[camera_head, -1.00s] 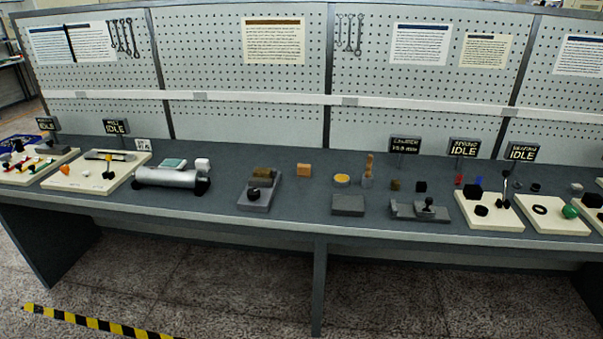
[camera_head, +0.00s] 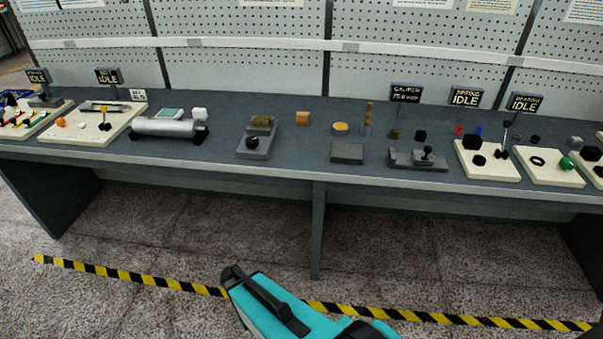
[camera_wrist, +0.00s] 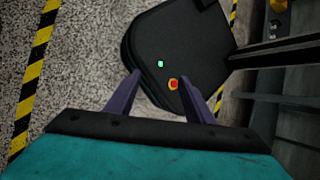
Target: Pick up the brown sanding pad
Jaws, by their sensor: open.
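Several brownish things stand on the long grey bench, and I cannot tell for sure which is the sanding pad. An orange-brown block (camera_head: 302,118) stands alone behind the middle. A darker brown piece (camera_head: 262,123) sits on a grey fixture (camera_head: 252,154) to its left. A small dark brown block (camera_head: 394,134) is further right. In the wrist view my gripper (camera_wrist: 160,75) is open and empty, its two purple fingers apart above the floor and a dark rounded base with a green light and a red button. It is far from the bench-top things.
The grey bench (camera_head: 220,160) runs across the view. A silver cylinder (camera_head: 165,128), a yellow-topped round dish (camera_head: 341,128), a grey block (camera_head: 347,152) and cream trays (camera_head: 80,135) stand on it. Yellow-black tape (camera_head: 130,275) crosses the floor.

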